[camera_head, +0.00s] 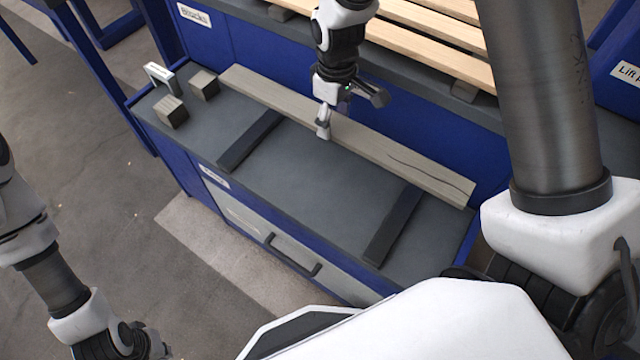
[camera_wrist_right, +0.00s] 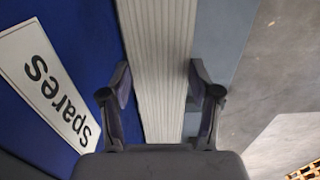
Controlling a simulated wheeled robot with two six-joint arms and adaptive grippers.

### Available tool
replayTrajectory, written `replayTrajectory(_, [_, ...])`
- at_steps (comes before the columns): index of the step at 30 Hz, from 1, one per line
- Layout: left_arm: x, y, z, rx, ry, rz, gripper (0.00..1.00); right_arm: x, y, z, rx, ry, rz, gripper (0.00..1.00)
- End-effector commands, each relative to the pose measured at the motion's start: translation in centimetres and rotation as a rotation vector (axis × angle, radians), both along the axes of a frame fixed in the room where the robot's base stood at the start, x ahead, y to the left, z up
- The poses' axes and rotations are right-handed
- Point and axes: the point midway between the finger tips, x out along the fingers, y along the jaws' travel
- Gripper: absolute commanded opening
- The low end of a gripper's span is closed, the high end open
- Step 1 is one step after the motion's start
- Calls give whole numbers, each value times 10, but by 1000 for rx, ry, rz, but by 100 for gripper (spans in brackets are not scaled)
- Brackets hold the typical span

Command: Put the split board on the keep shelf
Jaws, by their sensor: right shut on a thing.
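The split board (camera_head: 400,160), a long grey plank with a dark crack near its right end, extends along the back of the grey bench top (camera_head: 310,185). My right gripper (camera_head: 323,122) is shut on it near the middle. In the right wrist view, the board (camera_wrist_right: 160,60) runs between the fingers of my right gripper (camera_wrist_right: 161,90). I cannot tell whether the board touches the two dark strips below it. My left gripper (camera_head: 140,345) is at the lower left, away from the bench, its fingers unclear. No label reading "keep" is legible.
Two dark strips (camera_head: 250,140) (camera_head: 393,225) cross the bench top. Small wooden blocks (camera_head: 171,111) (camera_head: 204,84) and a white-and-grey bracket (camera_head: 161,77) stand at its left end. Pale slats (camera_head: 430,35) lie behind. A "Spares" label (camera_wrist_right: 48,85) shows in the wrist view.

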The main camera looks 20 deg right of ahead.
Motion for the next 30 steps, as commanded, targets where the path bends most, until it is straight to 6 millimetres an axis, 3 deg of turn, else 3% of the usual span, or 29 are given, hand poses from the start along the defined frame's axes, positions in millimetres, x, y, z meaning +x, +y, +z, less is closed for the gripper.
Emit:
replayTrajectory(7, [0,0,-17,0,-1,0,0,0,0,-49,1,3,-2,16])
replayTrajectory(17, [0,0,-29,0,-1,0,0,0,0,-99,0,1,-3,16])
replayTrajectory(28, [0,0,-28,0,-1,0,0,0,0,-105,0,0,-3,16])
replayTrajectory(29, [0,0,-28,0,-1,0,0,0,0,-104,0,0,-3,73])
replayTrajectory(30, [0,0,-28,0,-1,0,0,0,0,-104,0,0,-3,87])
